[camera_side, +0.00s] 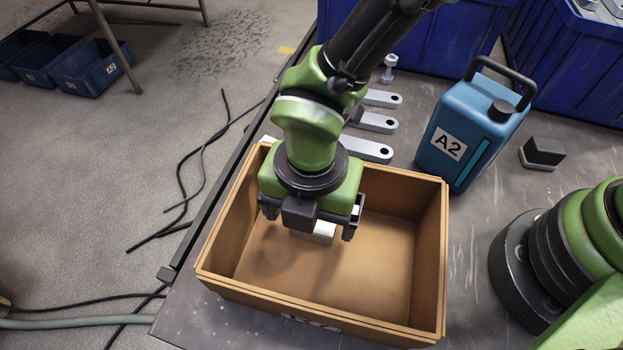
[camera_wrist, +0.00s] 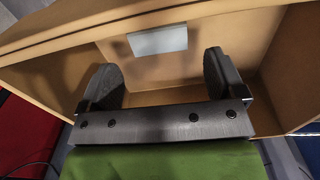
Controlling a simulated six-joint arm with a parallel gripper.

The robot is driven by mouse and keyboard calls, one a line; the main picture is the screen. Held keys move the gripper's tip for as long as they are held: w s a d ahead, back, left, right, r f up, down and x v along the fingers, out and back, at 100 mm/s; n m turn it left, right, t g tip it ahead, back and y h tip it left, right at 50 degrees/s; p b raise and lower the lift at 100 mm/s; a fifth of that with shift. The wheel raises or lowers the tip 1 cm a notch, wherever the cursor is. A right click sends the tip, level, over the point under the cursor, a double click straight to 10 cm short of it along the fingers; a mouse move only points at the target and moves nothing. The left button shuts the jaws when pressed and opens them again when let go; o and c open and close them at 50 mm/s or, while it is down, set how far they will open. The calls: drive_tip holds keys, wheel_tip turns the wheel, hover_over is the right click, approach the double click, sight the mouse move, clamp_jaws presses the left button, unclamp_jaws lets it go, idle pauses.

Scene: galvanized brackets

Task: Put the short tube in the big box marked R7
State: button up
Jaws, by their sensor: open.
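The big box (camera_side: 425,240) is an open brown carton at the front of the table. A label on its front wall is seen too steeply to read. My gripper (camera_side: 311,222) points down inside the box opening, and its fingers (camera_wrist: 165,78) stand wide apart in the wrist view. The short tube (camera_side: 318,233) is a light grey, block-like piece below my gripper, partly hidden by it. In the wrist view the tube (camera_wrist: 157,41) lies beyond the fingertips, with no finger touching it. I cannot tell for sure whether it rests on the box floor.
Several flat grey brackets (camera_side: 368,149) lie behind the box. A blue A2 canister (camera_side: 465,135) stands at the back right corner, with a small dark block (camera_side: 543,152) to its right. Blue crates (camera_side: 440,45) line the back. The table right of the box is clear up to my base.

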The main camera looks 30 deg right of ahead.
drive_tip(key=w+d+r+m+t+y, duration=0.1)
drive_tip(key=d+r+m, duration=0.55)
drive_tip(key=r, duration=0.45)
drive_tip(key=w+d+r+m+t+y, duration=0.1)
drive_tip(key=d+r+m+t, duration=0.1)
drive_tip(key=d+r+m, duration=0.65)
drive_tip(key=s+d+r+m+t, duration=0.4)
drive_tip(key=s+d+r+m, duration=0.2)
drive_tip(key=m, duration=1)
drive_tip(key=s+d, duration=0.2)
drive_tip(key=s, duration=0.1)
drive_tip(key=shift+s+d, duration=0.15)
drive_tip(key=shift+d, duration=0.25)
